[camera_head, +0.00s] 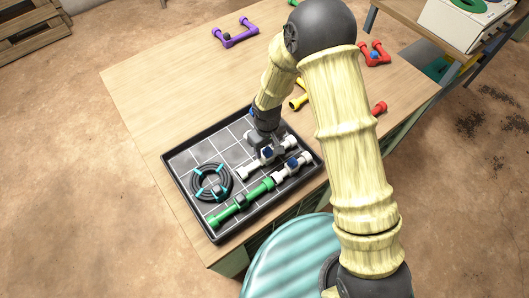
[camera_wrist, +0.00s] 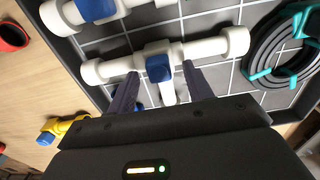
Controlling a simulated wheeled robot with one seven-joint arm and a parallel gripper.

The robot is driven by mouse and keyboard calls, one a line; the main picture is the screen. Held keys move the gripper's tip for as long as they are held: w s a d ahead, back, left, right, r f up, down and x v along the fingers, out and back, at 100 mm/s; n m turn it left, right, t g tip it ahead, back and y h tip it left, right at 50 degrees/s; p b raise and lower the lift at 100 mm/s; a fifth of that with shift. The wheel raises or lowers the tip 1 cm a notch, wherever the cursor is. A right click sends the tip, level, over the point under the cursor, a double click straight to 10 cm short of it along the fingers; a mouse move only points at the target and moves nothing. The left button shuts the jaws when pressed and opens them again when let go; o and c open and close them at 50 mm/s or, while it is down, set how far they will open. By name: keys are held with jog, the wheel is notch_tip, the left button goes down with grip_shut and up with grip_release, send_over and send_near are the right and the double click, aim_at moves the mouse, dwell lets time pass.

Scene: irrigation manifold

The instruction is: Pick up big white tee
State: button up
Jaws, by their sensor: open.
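A white tee with a blue collar at its middle (camera_wrist: 205,48) lies on the gridded tray in the wrist view. It also shows in the head view (camera_head: 248,172), partly hidden under my gripper. My gripper (camera_wrist: 161,72) is open, its dark fingers on either side of the tee's blue middle and short stem. Whether the fingers touch the tee cannot be told. A second white fitting with a blue part (camera_head: 291,164) lies beside it, in line with a green pipe piece (camera_head: 242,203). It shows at the upper left of the wrist view (camera_wrist: 60,16).
The black tray (camera_head: 177,187) also holds a coiled black hose with teal clips (camera_head: 211,182). Purple (camera_head: 236,38), red (camera_head: 375,55) and yellow (camera_head: 298,102) fittings lie on the wooden table (camera_head: 160,90). The table's left part is clear.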

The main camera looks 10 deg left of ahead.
jog(key=shift+c, duration=0.2)
grip_shut()
jog(key=shift+r, duration=0.1)
notch_tip(320, 180, up, 10)
jog(key=shift+b, duration=0.4)
dwell(0.5)
